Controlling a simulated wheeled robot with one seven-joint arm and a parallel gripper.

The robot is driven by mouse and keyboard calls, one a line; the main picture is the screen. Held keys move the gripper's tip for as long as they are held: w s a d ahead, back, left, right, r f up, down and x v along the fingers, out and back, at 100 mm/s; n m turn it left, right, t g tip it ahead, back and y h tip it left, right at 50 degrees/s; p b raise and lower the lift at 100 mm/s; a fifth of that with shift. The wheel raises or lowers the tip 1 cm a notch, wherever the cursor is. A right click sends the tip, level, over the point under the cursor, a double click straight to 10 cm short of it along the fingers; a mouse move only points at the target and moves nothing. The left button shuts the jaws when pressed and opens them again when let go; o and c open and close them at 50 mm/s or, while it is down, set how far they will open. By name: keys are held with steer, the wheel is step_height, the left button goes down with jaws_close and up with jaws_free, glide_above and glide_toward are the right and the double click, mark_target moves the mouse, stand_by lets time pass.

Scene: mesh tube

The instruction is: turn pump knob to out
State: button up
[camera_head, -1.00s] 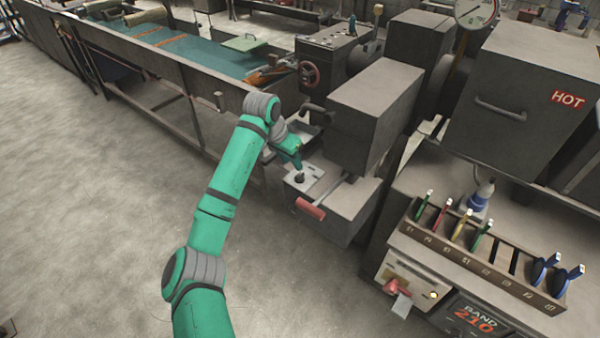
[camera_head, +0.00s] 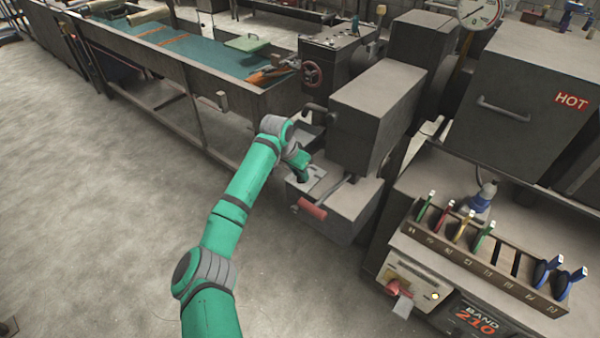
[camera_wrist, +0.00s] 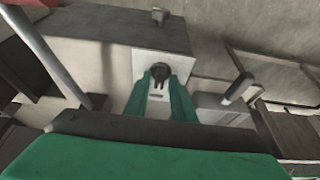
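The pump knob (camera_wrist: 161,73) is a small dark knob on a pale plate (camera_wrist: 146,65) on top of a grey box. In the wrist view a small pale mark lies on the plate just below it. My gripper (camera_wrist: 162,82) has two green fingers, spread apart with a clear gap. The knob sits at their tips, roughly between them; I cannot tell whether they touch it. In the head view my gripper (camera_head: 302,178) reaches down over the pale plate (camera_head: 317,172) and mostly hides the knob.
A red-handled lever (camera_head: 312,208) sticks out of the box's front, close to my gripper. A larger grey block (camera_head: 375,105) rises behind it. A long trough (camera_head: 175,75) runs along the left. A tool rack (camera_head: 490,265) stands at right. The floor at left is clear.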

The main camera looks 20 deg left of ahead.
jaws_close()
steer(key=shift+m, duration=0.3)
steer(key=m+h, duration=0.1)
steer(key=m, duration=0.1)
steer(key=m+g, duration=0.1)
steer(key=m, duration=0.1)
steer(key=shift+w+a+h, duration=0.1)
steer(key=shift+w+h, duration=0.1)
steer(key=shift+h, duration=0.2)
steer(key=m+g, duration=0.1)
steer(key=m, duration=0.4)
steer(key=shift+w+a+g+h, duration=0.1)
steer(key=shift+w+g+h, duration=0.05)
steer(key=shift+g+h, duration=0.25)
steer(key=shift+m, duration=0.3)
steer(key=shift+o, duration=1.8)
jaws_free()
